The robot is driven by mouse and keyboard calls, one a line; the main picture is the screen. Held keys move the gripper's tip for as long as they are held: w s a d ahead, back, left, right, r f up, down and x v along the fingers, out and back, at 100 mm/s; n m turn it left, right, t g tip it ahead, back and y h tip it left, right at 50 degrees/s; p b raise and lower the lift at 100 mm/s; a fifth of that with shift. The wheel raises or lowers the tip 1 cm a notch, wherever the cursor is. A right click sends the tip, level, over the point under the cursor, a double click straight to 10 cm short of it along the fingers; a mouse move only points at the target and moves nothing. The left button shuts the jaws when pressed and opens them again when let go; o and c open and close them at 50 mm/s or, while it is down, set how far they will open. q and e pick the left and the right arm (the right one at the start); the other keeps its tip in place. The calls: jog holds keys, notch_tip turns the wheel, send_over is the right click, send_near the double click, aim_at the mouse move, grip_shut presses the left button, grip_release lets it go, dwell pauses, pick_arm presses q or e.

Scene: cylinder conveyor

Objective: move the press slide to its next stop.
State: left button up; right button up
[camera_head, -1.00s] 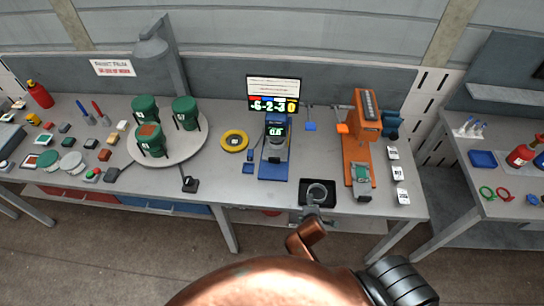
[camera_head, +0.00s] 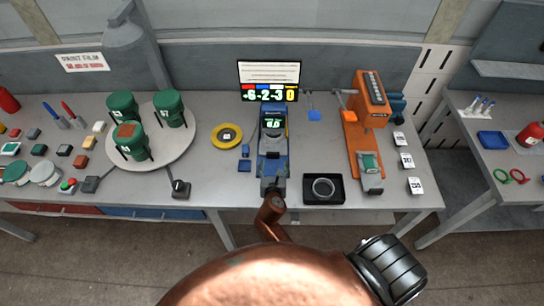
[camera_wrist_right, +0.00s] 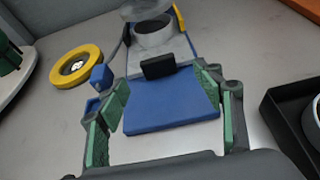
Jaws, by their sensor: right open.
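A blue-based press (camera_head: 272,135) with a small lit display stands mid-table. In the right wrist view, its grey slide (camera_wrist_right: 184,54) carries a grey round cup (camera_wrist_right: 154,35) and has a black block (camera_wrist_right: 158,66) at its near edge. The blue base (camera_wrist_right: 170,102) extends toward me. My right gripper (camera_wrist_right: 163,90) is open and empty; its green-padded fingers stand either side of the base, short of the black block. In the head view my right gripper (camera_head: 272,184) is at the press's front end and partly covers it. My left gripper is out of view.
A black tray with a ring (camera_head: 336,200) lies just right of the press. An orange lever press (camera_head: 371,115) stands further right. A yellow ring (camera_head: 227,136) and blue blocks (camera_head: 245,164) lie left. A round platform (camera_head: 186,148) holds green containers.

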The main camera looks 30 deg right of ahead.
aim_at(273, 154)
jog(key=shift+w+d+f, duration=0.2)
jog(key=shift+w+f, duration=0.05)
jog(key=shift+w, duration=0.4)
jog(key=shift+w+d+f, duration=0.15)
jog(key=shift+w+f, duration=0.05)
jog(key=shift+w, duration=0.4)
jog(key=x, duration=0.4)
jog(key=shift+w+d+f, duration=0.15)
jog(key=shift+d, duration=0.1)
jog(key=shift+w+d+f+b, duration=0.15)
jog(key=shift+w+d+b, duration=0.05)
jog(key=shift+w+b, duration=0.1)
jog(key=shift+c, duration=0.3)
jog(key=c, duration=0.5)
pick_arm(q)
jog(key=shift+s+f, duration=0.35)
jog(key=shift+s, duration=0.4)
pick_arm(e)
jog(key=shift+s, duration=0.1)
grip_shut()
